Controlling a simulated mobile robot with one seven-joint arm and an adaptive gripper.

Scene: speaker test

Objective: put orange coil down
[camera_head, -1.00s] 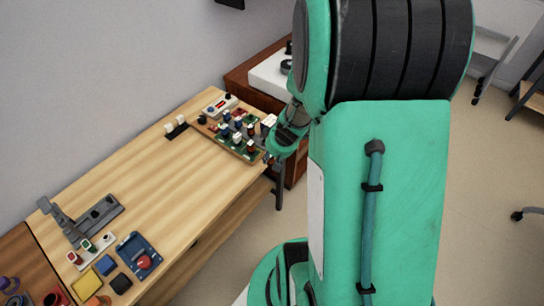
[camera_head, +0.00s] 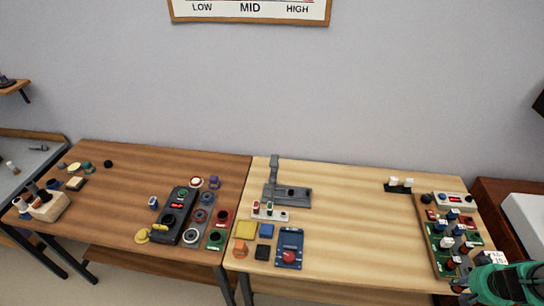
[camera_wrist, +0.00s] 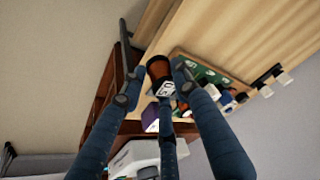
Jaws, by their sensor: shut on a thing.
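In the wrist view, my gripper (camera_wrist: 158,84) has its blue-sleeved fingers closed around the orange coil (camera_wrist: 158,68), a brown-orange cylinder with a black-and-white end. In the head view, my green gripper (camera_head: 466,281) is at the lower right, by the front right corner of the light wooden table. The coil cannot be made out clearly there. The wooden tray (camera_head: 433,257) with green boards and several small parts lies just behind the gripper. In the wrist view, the tray's green board (camera_wrist: 207,73) shows past the coil; I cannot tell whether they touch.
The light table (camera_head: 360,240) is bare across its middle. A grey stand (camera_head: 290,196), a blue panel with a red knob (camera_head: 289,248) and coloured blocks are on its left. The dark table (camera_head: 120,190) holds several devices. A white block (camera_head: 395,185) stands near the back edge.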

